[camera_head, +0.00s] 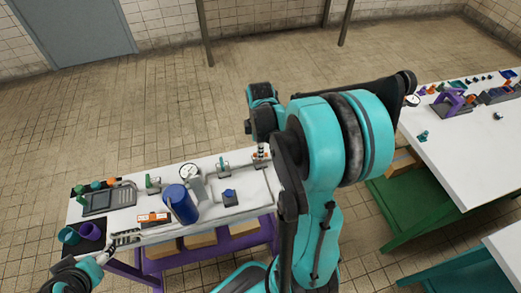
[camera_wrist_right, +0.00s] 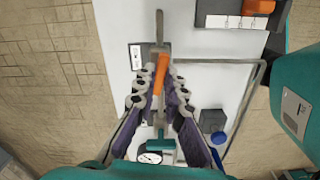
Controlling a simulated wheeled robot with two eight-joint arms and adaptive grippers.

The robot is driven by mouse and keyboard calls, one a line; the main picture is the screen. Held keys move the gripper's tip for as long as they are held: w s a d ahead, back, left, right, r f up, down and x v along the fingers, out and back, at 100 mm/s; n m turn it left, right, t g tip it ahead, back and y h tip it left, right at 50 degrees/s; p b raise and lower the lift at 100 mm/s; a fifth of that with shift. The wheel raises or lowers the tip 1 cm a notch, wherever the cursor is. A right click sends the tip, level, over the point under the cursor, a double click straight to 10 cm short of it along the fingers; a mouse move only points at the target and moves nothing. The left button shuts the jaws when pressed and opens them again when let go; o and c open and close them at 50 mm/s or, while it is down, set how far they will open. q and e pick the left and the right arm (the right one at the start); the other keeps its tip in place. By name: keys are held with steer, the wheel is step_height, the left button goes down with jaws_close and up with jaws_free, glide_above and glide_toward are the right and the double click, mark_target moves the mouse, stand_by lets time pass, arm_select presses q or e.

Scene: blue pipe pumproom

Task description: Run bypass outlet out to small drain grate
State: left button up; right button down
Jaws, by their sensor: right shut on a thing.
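A grey pipe run lies on the white bench (camera_head: 130,215), and its far right end has an orange handle (camera_wrist_right: 161,75). My right gripper (camera_head: 260,150) is over that end of the pipe. In the right wrist view its fingers (camera_wrist_right: 159,88) are closed around the orange handle, with a grey stem (camera_wrist_right: 159,28) showing beyond it. My left gripper (camera_head: 125,237) is at the bench's front left edge, seen small, and I cannot tell how far its fingers are apart. I cannot make out a small drain grate in either view.
A pressure gauge (camera_head: 189,171), teal valve (camera_head: 223,168), blue cylinder (camera_head: 180,204) and blue-topped pump (camera_head: 229,197) crowd the bench. An orange box (camera_head: 153,217) and grey tray (camera_head: 108,199) are at left. Another white bench (camera_head: 455,145) stands right. Tiled floor behind is open.

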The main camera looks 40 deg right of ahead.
steer(key=m, duration=0.4)
steer(key=shift+m, duration=0.3)
steer(key=m+p, duration=0.1)
steer(key=m, duration=0.2)
steer(key=shift+m, duration=0.3)
steer(key=m, duration=0.3)
steer(key=shift+m, duration=2.1)
steer(key=c, duration=1.6)
jaws_free()
steer(key=shift+r, duration=0.1)
